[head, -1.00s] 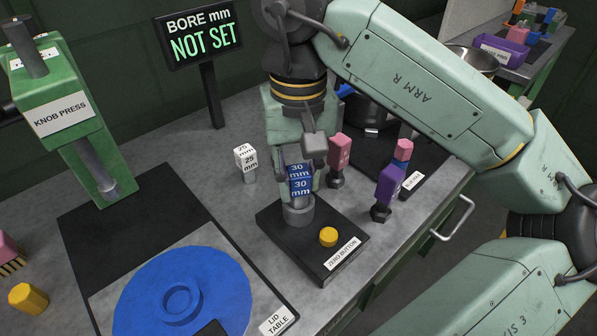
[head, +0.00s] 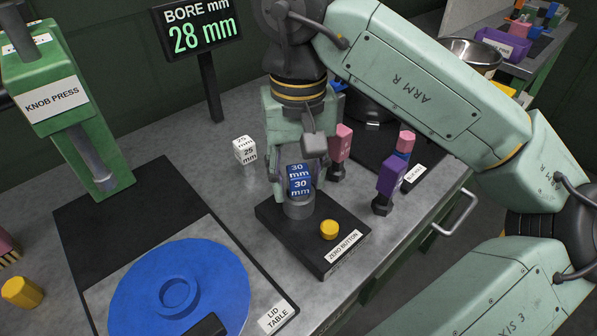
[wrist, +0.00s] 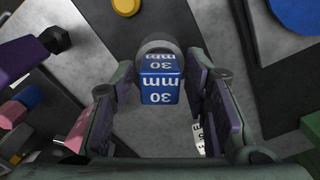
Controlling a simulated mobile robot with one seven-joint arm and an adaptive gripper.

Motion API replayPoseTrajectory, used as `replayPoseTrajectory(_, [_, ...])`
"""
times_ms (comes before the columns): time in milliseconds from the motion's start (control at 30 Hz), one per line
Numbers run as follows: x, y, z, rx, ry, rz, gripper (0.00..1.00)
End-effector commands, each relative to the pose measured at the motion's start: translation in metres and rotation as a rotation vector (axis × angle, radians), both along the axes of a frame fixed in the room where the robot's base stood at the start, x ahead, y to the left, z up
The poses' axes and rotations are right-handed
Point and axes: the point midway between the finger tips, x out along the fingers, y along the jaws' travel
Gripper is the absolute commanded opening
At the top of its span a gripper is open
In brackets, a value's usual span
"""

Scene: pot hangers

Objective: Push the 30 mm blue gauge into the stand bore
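The blue gauge (head: 300,180), marked 30 mm, stands upright at the grey round stand bore (head: 299,208) on a black base. How deep it sits is hard to tell. In the wrist view the blue gauge (wrist: 161,80) is between the fingers, with the grey ring (wrist: 158,48) behind it. My gripper (wrist: 160,92) is around the gauge, and narrow gaps show beside the blue block, so the fingers look open. In the head view my gripper (head: 298,178) reaches down over the stand. The display (head: 201,30) reads BORE 28 mm.
A yellow zero button (head: 329,229) is on the stand base. A white 25 mm gauge (head: 245,150) is behind to the left. Pink (head: 340,145) and purple (head: 391,178) gauges stand to the right. A blue lid (head: 180,290) lies in front left, and a green knob press (head: 65,100) stands at left.

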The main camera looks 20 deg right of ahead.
Motion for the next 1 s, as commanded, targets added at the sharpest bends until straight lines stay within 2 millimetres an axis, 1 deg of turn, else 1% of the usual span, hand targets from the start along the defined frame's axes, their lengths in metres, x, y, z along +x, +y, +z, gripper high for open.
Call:
replayPoseTrajectory(33, [0.000, 0.000, 0.000, 0.000, 0.000, 0.000, 0.47])
replayPoseTrajectory(67, [0.000, 0.000, 0.000, 0.000, 0.000, 0.000, 0.49])
replayPoseTrajectory(333, [0.000, 0.000, 0.000, 0.000, 0.000, 0.000, 0.50])
replayPoseTrajectory(433, [0.000, 0.000, 0.005, -0.002, 0.000, 0.000, 0.50])
replayPoseTrajectory(567, [0.000, 0.000, 0.024, -0.004, -0.001, -0.002, 0.50])
replayPoseTrajectory(700, [0.000, 0.000, 0.048, -0.003, 0.000, -0.003, 0.50])
replayPoseTrajectory(800, [0.000, 0.000, 0.062, -0.002, -0.001, -0.003, 0.50])
replayPoseTrajectory(900, [0.000, 0.000, 0.071, -0.001, -0.001, -0.002, 0.50])
replayPoseTrajectory(1000, [0.000, 0.000, 0.075, -0.001, 0.000, -0.001, 0.50])
